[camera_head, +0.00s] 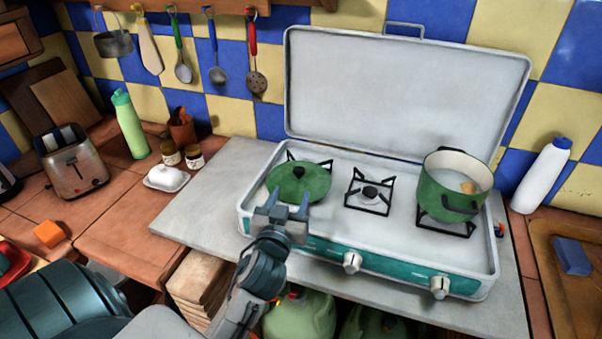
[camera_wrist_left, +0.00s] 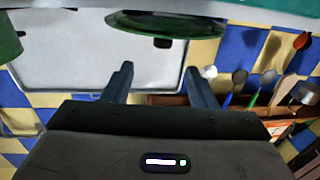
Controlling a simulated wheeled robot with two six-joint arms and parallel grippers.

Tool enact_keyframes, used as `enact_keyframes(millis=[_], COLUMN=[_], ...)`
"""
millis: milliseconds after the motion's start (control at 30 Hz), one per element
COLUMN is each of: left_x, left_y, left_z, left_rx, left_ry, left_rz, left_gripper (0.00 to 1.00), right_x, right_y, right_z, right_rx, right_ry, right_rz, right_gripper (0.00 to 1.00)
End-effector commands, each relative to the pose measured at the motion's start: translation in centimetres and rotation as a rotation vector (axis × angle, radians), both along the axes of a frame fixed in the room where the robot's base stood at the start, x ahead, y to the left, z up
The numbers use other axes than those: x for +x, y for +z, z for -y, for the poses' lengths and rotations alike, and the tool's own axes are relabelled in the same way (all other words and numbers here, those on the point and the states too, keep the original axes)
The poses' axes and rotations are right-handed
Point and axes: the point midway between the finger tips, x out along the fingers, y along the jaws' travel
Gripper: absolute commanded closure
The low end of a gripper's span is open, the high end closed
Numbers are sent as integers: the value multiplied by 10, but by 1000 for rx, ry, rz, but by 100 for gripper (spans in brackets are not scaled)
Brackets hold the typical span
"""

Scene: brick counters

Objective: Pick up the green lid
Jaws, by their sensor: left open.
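The green lid (camera_head: 312,181), round with a dark knob, lies on the left burner of the camping stove (camera_head: 420,262). The wrist view appears upside down and shows the lid's edge (camera_wrist_left: 195,28) at the top, with the knob below it. My left gripper (camera_head: 289,203) is at the lid's near edge, its two fingers apart with nothing between them. In the wrist view the open fingers (camera_wrist_left: 158,72) point toward the lid and look apart from the knob. My right gripper is not in view.
A green pot (camera_head: 450,190) stands on the right burner; the middle burner (camera_head: 369,194) is bare. The stove's raised cover (camera_head: 400,95) stands behind. A white butter dish (camera_head: 167,178), jars and a green bottle (camera_head: 130,125) are left. A white bottle (camera_head: 543,175) stands right.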

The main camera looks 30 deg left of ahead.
Motion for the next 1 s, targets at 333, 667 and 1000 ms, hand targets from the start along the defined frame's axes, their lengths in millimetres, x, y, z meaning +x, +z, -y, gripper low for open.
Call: enact_keyframes(millis=[333, 667, 1000], left_x=[35, 75, 78], left_y=[1, -4, -6], left_z=[-14, -31, -33], left_rx=[3, 1, 0], left_ry=[0, 1, 0], left_rz=[-1, -1, 0], left_gripper=[48, 48, 58], right_x=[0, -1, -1], right_y=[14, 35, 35], right_z=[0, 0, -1], right_rx=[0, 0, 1], right_ry=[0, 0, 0], right_rz=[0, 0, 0], right_gripper=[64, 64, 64])
